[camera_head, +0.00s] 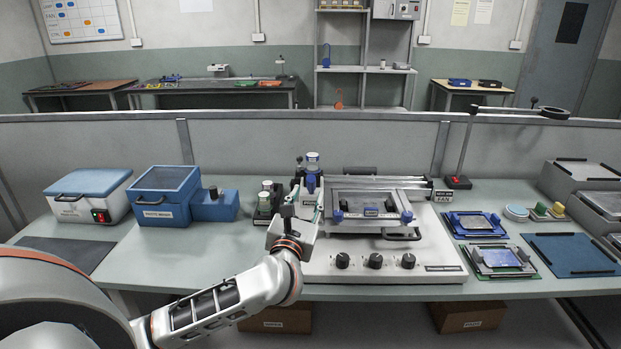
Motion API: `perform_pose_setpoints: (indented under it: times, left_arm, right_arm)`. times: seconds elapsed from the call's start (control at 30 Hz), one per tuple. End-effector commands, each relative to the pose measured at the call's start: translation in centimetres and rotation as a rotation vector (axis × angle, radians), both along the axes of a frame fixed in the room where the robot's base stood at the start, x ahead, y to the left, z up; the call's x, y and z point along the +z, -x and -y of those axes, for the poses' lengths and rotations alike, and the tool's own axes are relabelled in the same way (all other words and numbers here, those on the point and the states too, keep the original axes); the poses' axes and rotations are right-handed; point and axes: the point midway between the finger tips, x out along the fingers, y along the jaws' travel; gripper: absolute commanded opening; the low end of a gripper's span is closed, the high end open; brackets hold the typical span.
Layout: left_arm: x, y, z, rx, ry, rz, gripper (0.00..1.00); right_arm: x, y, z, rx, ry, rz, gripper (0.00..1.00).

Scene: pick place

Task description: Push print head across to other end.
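The printing machine (440,262) stands on the bench in the middle, a light grey base with several black knobs along its front. Two rails (385,182) run left to right along its back. What looks like the print head (312,172), an upright piece with blue parts and a pale top, is at the left end of the rails. A framed screen (371,199) with blue corner clamps lies in front of the rails. My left gripper (303,198) is just in front of the print head, at the frame's left side. Its fingertips are too small to tell contact or opening. My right gripper is out of view.
Small bottles (266,199) stand close left of my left gripper. A blue box (166,196) and a blue-lidded case (88,195) are further left. A red-buttoned box (458,182) is past the right rail end. Blue trays (474,224) lie to the right.

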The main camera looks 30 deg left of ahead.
Motion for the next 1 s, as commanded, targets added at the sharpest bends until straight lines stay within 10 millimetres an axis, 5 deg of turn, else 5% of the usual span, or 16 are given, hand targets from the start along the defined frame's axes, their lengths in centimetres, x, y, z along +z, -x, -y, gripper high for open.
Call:
perform_pose_setpoints:
  times: [0.27,0.7,1.0]
  left_arm:
    - [-0.8,-1.4,-1.0,0.013,0.128,-0.035,0.34]
    - [-0.9,-6.9,-3.3,0.012,0.125,-0.036,0.34]
    - [-0.9,-7.7,-3.6,0.011,0.124,-0.036,0.34]
  right_arm:
    - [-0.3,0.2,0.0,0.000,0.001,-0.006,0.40]
    - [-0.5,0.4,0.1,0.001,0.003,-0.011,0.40]
    - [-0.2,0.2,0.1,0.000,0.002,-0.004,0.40]
